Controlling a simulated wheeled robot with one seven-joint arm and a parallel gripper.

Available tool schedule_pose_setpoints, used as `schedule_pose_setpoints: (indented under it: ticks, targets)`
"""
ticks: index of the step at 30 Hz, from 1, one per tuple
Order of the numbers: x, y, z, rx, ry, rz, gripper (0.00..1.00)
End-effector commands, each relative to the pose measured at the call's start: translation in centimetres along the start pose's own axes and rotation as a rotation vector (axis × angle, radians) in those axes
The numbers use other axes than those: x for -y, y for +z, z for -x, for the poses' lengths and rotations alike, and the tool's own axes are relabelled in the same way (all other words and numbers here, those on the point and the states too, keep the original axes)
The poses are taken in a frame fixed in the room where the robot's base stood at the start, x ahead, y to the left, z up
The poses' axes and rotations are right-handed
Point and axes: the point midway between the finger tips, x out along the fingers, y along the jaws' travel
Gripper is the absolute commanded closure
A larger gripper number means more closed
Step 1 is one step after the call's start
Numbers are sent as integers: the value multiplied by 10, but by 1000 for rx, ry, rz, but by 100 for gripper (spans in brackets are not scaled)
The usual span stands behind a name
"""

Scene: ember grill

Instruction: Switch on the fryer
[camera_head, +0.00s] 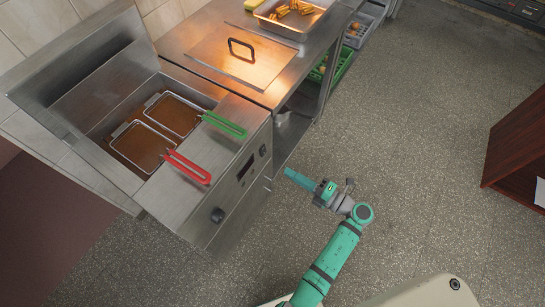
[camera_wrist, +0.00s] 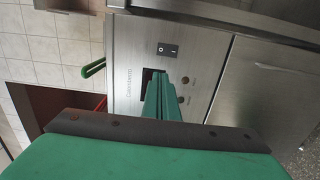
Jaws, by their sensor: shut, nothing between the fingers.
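The fryer (camera_head: 168,205) is a steel unit at the left of the head view, with two baskets in brown oil, one with a red handle (camera_head: 188,167) and one with a green handle (camera_head: 225,124). Its front panel (camera_wrist: 128,48) fills the middle of the wrist view. A black rocker switch (camera_wrist: 167,50) marked with a line and a circle sits on the panel, above a dark display and small round buttons. My gripper (camera_head: 290,173) is shut and empty in front of the panel, apart from the switch. In the wrist view its green fingers (camera_wrist: 162,95) hide part of the display.
A steel counter (camera_head: 205,45) beside the fryer bears a flat lid (camera_head: 240,75) and a tray of food (camera_head: 290,28). Crates (camera_head: 340,62) stand on the shelf below. A dark red cabinet (camera_head: 518,150) is at the right. The speckled floor between is clear.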

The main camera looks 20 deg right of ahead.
Motion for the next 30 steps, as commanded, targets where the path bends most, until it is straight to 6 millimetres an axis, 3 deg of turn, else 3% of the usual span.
schedule_pose_setpoints:
  ticks: [1,6,18,23,30]
  targets:
    - [2,13,10,-6,-30,7,100]
    - [10,32,30,-33,-101,9,100]
    - [12,35,34,-40,-117,8,100]
    - [13,34,26,-41,-117,8,100]
    - [17,32,-11,-42,-117,8,100]
